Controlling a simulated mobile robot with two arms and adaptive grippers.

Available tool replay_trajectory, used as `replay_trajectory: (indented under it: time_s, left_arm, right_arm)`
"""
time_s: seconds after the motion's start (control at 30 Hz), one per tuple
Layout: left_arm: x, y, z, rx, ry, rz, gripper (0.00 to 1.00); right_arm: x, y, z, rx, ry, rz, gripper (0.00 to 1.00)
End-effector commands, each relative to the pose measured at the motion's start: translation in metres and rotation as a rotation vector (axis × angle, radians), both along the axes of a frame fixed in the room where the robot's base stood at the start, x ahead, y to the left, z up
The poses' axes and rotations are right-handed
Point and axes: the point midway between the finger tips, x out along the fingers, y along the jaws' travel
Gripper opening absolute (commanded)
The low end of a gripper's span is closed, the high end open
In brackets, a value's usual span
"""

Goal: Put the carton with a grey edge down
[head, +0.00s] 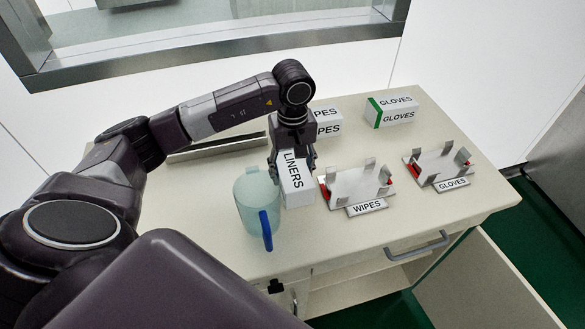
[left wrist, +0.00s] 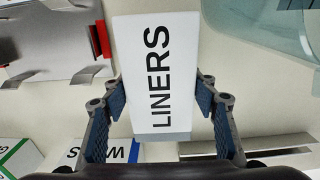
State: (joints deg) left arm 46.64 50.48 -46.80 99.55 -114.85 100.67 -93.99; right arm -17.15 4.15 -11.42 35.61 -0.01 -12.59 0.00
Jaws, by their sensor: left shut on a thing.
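The white LINERS carton (head: 297,186) hangs under my left gripper (head: 292,160) in the head view, between the teal jug and the WIPES holder. In the left wrist view the carton (left wrist: 155,75) stands between the two blue finger pads of the left gripper (left wrist: 160,105), with a grey edge along its near end. The left gripper is shut on it. I cannot tell whether its lower end touches the table. My right gripper is not in view.
A teal jug (head: 258,200) with a blue handle stands close left of the carton. The WIPES holder (head: 352,186) and GLOVES holder (head: 436,166) are to the right. A metal rail (head: 220,147) lies at back left.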

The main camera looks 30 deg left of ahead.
Motion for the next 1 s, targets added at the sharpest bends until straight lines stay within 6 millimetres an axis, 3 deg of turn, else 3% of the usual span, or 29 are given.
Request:
replay_trajectory:
  time_s: [0.33, 0.37, 0.5, 0.83, 1.0]
  left_arm:
    - [0.001, 0.0, -0.004, -0.001, -0.002, 0.0, 0.21]
    - [0.0, 0.0, -0.003, 0.0, -0.001, 0.0, 0.57]
    - [0.0, 0.0, -0.002, -0.001, -0.001, 0.0, 0.71]
    - [0.0, 0.0, 0.0, -0.001, -0.001, 0.0, 0.71]
    - [0.002, 0.0, 0.015, -0.001, -0.007, 0.0, 0.71]
  right_arm:
    - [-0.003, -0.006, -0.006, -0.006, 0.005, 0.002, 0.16]
    - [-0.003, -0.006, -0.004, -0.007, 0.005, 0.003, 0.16]
    - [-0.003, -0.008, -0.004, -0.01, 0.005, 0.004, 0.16]
    - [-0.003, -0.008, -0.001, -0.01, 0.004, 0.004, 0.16]
    - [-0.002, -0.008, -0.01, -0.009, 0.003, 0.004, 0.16]
